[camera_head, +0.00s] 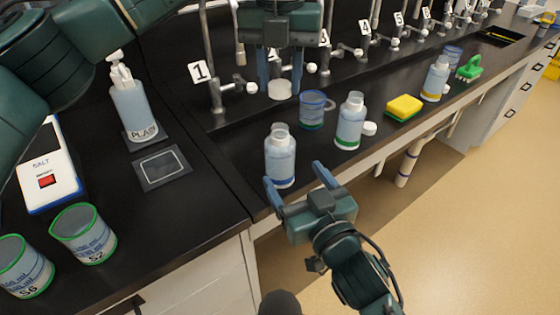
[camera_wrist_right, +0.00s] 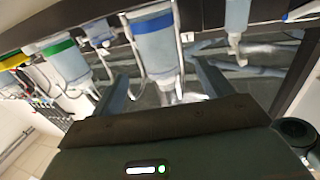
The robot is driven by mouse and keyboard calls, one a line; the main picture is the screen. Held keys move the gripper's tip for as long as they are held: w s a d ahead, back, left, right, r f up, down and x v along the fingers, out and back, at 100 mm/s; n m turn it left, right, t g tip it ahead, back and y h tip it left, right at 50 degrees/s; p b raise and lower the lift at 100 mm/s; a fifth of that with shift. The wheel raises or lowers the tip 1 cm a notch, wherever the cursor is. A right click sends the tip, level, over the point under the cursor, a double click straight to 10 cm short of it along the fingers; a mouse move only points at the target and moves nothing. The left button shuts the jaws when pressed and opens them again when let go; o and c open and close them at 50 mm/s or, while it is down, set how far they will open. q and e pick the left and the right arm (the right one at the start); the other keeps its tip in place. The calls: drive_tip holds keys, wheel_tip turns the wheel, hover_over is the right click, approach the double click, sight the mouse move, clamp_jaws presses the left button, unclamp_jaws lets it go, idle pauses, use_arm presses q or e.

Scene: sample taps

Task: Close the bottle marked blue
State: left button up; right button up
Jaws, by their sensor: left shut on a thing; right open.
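The bottle marked blue (camera_head: 280,160) stands upright near the counter's front edge, its neck open with no cap on it. It has a blue band near its base and also shows in the right wrist view (camera_wrist_right: 157,50). My left gripper (camera_head: 281,82) is shut on a white cap (camera_head: 280,91), held above and behind the bottle, apart from its neck. My right gripper (camera_head: 296,176) is open at the front of the bottle, its fingers pointing toward it on either side. In the right wrist view the bottle shows between the fingers (camera_wrist_right: 162,88); contact cannot be told.
A green-banded open bottle (camera_head: 350,122) stands to the right, with a white cap (camera_head: 369,129) beside it. A beaker (camera_head: 312,108) stands close behind. A sponge (camera_head: 404,107) and yellow-banded bottle (camera_head: 435,80) are farther right. Numbered taps line the back. A pump bottle (camera_head: 131,105) stands left.

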drive_tip(key=x, duration=0.9)
drive_tip(key=shift+w+a, duration=0.1)
drive_tip(key=shift+w, duration=0.05)
drive_tip(key=shift+c, duration=0.6)
drive_tip(key=c, duration=1.4)
use_arm(q)
hover_over(280, 127)
drive_tip(key=shift+f, duration=2.5)
use_arm(e)
drive_tip(key=shift+o, duration=0.2)
